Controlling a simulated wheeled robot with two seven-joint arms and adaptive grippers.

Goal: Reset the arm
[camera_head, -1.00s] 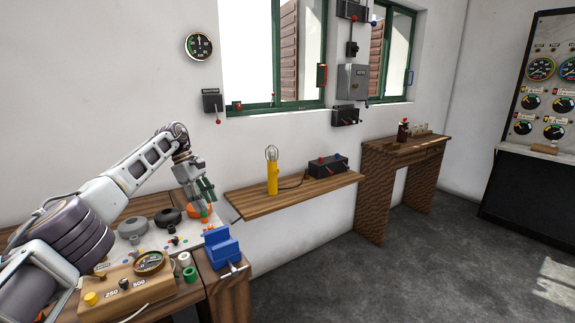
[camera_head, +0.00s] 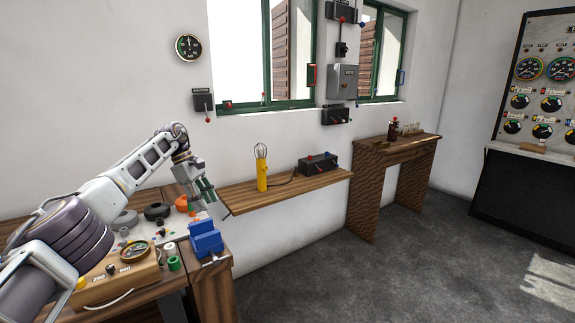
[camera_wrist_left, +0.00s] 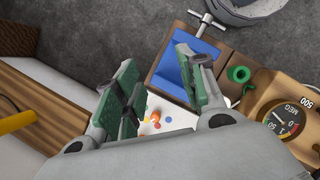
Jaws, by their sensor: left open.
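My left arm comes in from the left in the head view. My left gripper (camera_head: 204,191) hangs above the workbench, over the white board and left of the wall shelf. In the left wrist view my left gripper (camera_wrist_left: 160,85) has its two green-padded fingers spread apart, with nothing between them. Below them are the blue vise (camera_wrist_left: 172,72) and the white board (camera_wrist_left: 175,122) with coloured dots. The right gripper is not in view.
The blue vise (camera_head: 205,238) sits at the bench's right end. A meter box (camera_head: 118,272) and green spool (camera_head: 174,264) stand beside it. A yellow lamp (camera_head: 262,175) stands on the wall shelf (camera_head: 290,192). The floor (camera_head: 400,270) to the right is clear.

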